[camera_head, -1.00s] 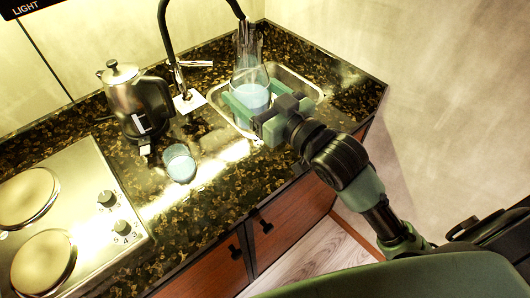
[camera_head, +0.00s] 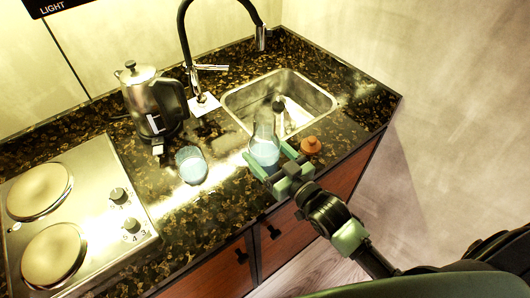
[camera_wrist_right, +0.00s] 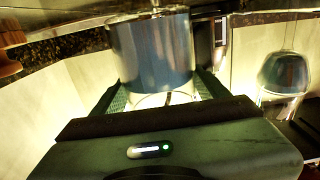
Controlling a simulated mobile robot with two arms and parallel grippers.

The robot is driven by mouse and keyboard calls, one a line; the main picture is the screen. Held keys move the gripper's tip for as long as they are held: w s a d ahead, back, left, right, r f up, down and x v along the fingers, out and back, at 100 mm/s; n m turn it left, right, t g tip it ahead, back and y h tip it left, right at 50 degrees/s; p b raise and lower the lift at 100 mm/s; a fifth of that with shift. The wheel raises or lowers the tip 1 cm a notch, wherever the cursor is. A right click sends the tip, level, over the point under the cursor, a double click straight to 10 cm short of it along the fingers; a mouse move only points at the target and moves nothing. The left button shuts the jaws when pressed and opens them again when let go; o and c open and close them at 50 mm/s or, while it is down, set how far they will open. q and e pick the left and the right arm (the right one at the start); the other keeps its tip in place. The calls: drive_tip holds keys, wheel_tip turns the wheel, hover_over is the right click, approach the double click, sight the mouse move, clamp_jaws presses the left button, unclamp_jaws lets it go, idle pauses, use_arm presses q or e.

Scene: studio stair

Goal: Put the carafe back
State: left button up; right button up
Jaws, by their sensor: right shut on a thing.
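The clear glass carafe (camera_head: 265,150) holds pale blue liquid and is near upright at the front edge of the sink. My right gripper (camera_head: 279,165) is shut on its lower body. In the right wrist view the blue-filled carafe (camera_wrist_right: 155,50) sits between the fingers. I cannot tell whether its base touches the counter. An orange-brown stopper (camera_head: 311,145) lies on the counter just right of the carafe. My left gripper is not in view.
A drinking glass with blue liquid (camera_head: 191,165) stands left of the carafe. A steel kettle (camera_head: 142,97), a black tap (camera_head: 188,60) and the sink (camera_head: 232,103) are behind. A two-plate hob (camera_head: 90,160) fills the left counter. Bare counter lies between glass and carafe.

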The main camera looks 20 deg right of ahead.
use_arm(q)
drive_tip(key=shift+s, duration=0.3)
use_arm(e)
drive_tip(key=shift+f, duration=0.3)
drive_tip(key=o, duration=2.1)
drive_tip(key=shift+f, duration=0.25)
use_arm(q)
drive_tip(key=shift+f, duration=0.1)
use_arm(e)
drive_tip(key=shift+r, duration=0.15)
drive_tip(key=shift+s+d, duration=0.1)
drive_tip(key=shift+s, duration=0.2)
use_arm(q)
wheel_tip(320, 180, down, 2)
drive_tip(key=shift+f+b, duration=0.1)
drive_tip(key=shift+b, duration=1.1)
use_arm(e)
drive_tip(key=v, duration=1.1)
drive_tip(key=shift+s, duration=0.2)
